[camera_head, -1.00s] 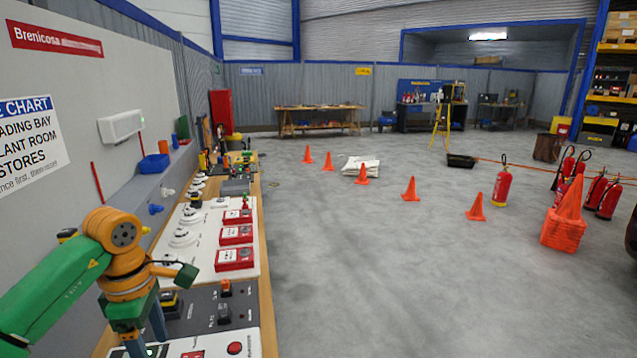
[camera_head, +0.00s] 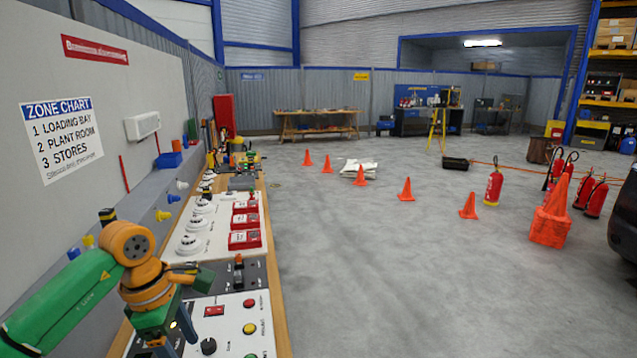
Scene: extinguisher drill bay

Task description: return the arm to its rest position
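My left arm, green and orange, enters from the lower left. Its gripper (camera_head: 176,338) hangs over the near end of the bench, left of the control panel (camera_head: 233,319). Its blue-grey fingers point down and look apart, with nothing seen between them; the tips are close to the bottom edge of the picture. The panel carries red, yellow, green and black buttons and knobs. My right arm and gripper are not in view.
The long bench (camera_head: 272,285) holds red call points (camera_head: 245,239) and white detectors (camera_head: 190,243). A wall with a zone chart (camera_head: 61,138) stands to its left. Open floor lies right, with orange cones (camera_head: 405,189) and red extinguishers (camera_head: 494,188).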

